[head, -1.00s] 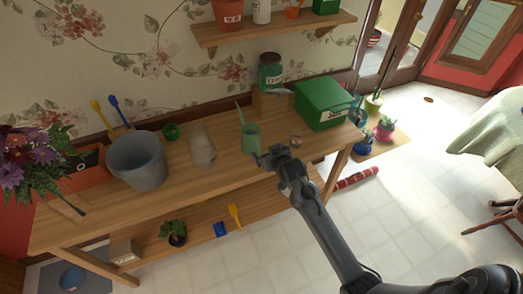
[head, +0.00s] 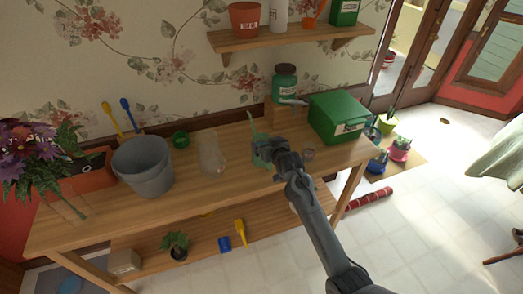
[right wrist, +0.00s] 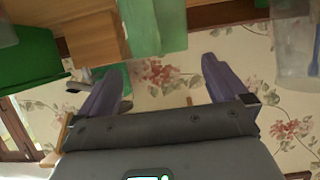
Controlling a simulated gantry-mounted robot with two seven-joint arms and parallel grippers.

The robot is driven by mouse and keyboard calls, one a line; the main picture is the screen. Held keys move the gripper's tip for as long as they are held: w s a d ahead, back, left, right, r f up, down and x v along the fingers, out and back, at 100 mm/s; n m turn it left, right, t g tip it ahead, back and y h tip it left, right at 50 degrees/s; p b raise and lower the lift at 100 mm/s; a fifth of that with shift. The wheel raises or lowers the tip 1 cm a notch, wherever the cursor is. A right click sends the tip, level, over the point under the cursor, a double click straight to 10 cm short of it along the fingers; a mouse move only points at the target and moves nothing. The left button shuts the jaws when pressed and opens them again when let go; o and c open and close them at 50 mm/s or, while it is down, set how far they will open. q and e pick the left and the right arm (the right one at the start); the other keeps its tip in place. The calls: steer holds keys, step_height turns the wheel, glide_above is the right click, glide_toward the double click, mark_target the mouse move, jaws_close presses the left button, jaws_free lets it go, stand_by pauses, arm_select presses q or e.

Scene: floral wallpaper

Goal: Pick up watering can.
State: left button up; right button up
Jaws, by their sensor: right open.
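The green watering can (head: 257,160) stands on the wooden table, its thin spout pointing up and back. My right gripper (head: 268,150) is at the can and hides much of it in the head view. In the right wrist view, the can's green body (right wrist: 155,25) shows just past and between the two spread fingers of my right gripper (right wrist: 165,82), with visible space on both sides. The gripper is open and not closed on it. My left gripper is not in view.
A clear glass vessel (head: 211,155) and a grey bucket (head: 143,166) stand to the left. A wall shelf (head: 290,36) with pots hangs above the table (head: 105,224).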

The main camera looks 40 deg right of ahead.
mark_target(259, 136)
steer(key=shift+b+x, duration=0.5)
steer(key=shift+x, duration=1.95)
steer(key=shift+f, duration=0.1)
steer(key=c, duration=1.8)
steer(key=shift+c, duration=0.2)
